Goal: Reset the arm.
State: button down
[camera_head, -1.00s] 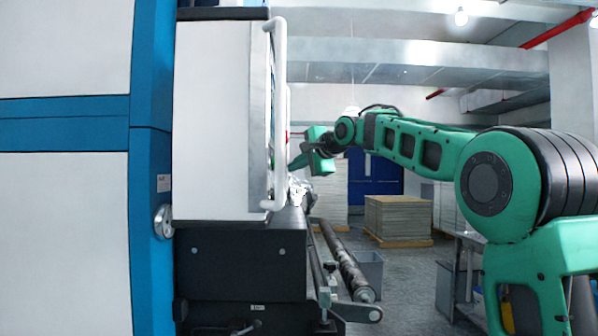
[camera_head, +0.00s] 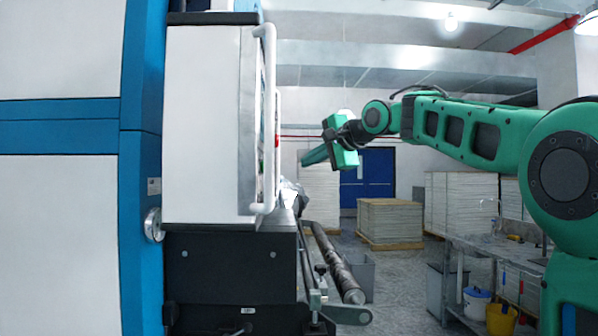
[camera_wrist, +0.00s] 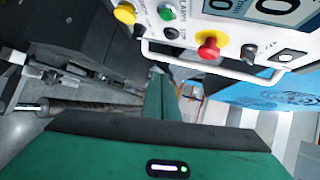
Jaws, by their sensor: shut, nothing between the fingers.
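My green arm reaches in from the right in the head view, with its forearm about level and clear of everything around it. My gripper (camera_head: 305,158) is at its far end, just right of the white machine cabinet, and points left. In the wrist view my gripper (camera_wrist: 160,78) shows as green fingers closed together with nothing held. The control panel (camera_wrist: 215,35), with yellow, green and red buttons, is close by at the top of the wrist view. I see no contact between gripper and panel.
The machine's white cabinet (camera_head: 205,120) has a long white handle (camera_head: 268,120). A dark roller (camera_head: 338,265) lies low beside it. A pallet stack (camera_head: 390,220) stands behind. A metal bench (camera_head: 490,245) with buckets is at right. The middle floor is clear.

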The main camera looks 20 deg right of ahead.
jog(key=shift+v, duration=0.9)
jog(key=s+d+f+n+g+h, duration=0.1)
jog(key=s+d+f+g+h, duration=0.1)
jog(key=s+d+f, duration=0.5)
jog(key=s+d+f+n+g+h, duration=0.15)
jog(key=s+f, duration=0.25)
jog(key=f, duration=0.8)
jog(key=s+d+f+n+g+h, duration=0.1)
jog(key=s+d+f+g, duration=0.25)
jog(key=s+f, duration=0.4)
jog(key=s+f+n+g, duration=0.2)
jog(key=s+f+g, duration=0.1)
jog(key=s+f, duration=0.8)
jog(key=s+f+n+g, duration=0.2)
jog(key=s+f+g, duration=0.1)
jog(key=s+f, duration=0.8)
jog(key=s, duration=0.4)
jog(key=shift+s+f+g, duration=0.3)
jog(key=shift+s+g, duration=0.1)
jog(key=shift+n, duration=0.25)
